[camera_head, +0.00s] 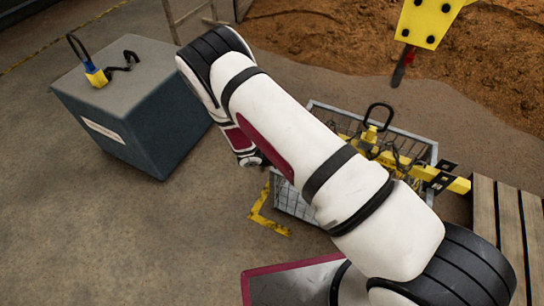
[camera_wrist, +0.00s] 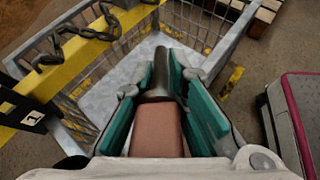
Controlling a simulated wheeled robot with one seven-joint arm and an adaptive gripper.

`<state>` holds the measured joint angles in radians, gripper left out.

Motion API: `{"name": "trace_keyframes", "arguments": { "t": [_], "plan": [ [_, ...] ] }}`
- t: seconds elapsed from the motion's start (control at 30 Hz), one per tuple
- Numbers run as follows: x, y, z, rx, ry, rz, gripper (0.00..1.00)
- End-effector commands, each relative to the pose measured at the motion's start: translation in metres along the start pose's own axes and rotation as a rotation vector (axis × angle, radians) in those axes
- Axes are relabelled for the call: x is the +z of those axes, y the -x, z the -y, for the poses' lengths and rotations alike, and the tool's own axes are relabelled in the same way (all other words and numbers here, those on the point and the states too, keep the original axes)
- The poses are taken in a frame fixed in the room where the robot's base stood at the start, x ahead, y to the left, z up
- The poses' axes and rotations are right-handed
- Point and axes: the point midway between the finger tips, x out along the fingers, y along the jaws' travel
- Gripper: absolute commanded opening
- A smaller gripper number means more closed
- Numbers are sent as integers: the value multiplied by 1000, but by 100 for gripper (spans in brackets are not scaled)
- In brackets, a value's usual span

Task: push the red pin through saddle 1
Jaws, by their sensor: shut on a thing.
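The red pin (camera_wrist: 157,130) shows in the wrist view as a dull red block with a dark grey shaft pointing away from my wrist. My gripper (camera_wrist: 162,68) is shut on it, with a teal finger on each side. A yellow beam (camera_wrist: 70,68), also in the head view (camera_head: 458,184), lies across a wire basket (camera_wrist: 195,30). A black bracket (camera_wrist: 18,112) with a small pale mark sits at the beam's end, left of my gripper and apart from the pin. My arm hides the gripper and pin in the head view.
A dark chain (camera_wrist: 80,42) lies on the beam. A yellow plate (camera_head: 425,20) with a hook hangs at the upper right of the head view. A blue-grey block (camera_head: 140,105) stands at left, a wooden pallet (camera_head: 508,225) at right. Floor at lower left is clear.

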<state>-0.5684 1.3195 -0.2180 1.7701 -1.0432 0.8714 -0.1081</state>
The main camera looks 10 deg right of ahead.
Motion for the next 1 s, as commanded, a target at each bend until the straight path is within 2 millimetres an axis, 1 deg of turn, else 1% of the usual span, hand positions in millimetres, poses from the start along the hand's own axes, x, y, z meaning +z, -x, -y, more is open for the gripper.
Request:
{"name": "trace_keyframes", "arguments": {
  "t": [0.03,0.13,0.23,0.4,0.53,0.6,0.73,1.0],
  "plan": [
    [-16,-5,-11,73,45,46,0],
    [-33,-5,-32,218,111,128,0],
    [-51,-2,-53,365,165,200,0],
    [-84,15,-85,601,226,294,0],
    [-104,30,-102,737,250,334,0],
    [-112,37,-108,788,257,348,0],
    [-120,45,-113,842,263,359,0],
    [-119,46,-118,854,263,362,0]
  ]
}}
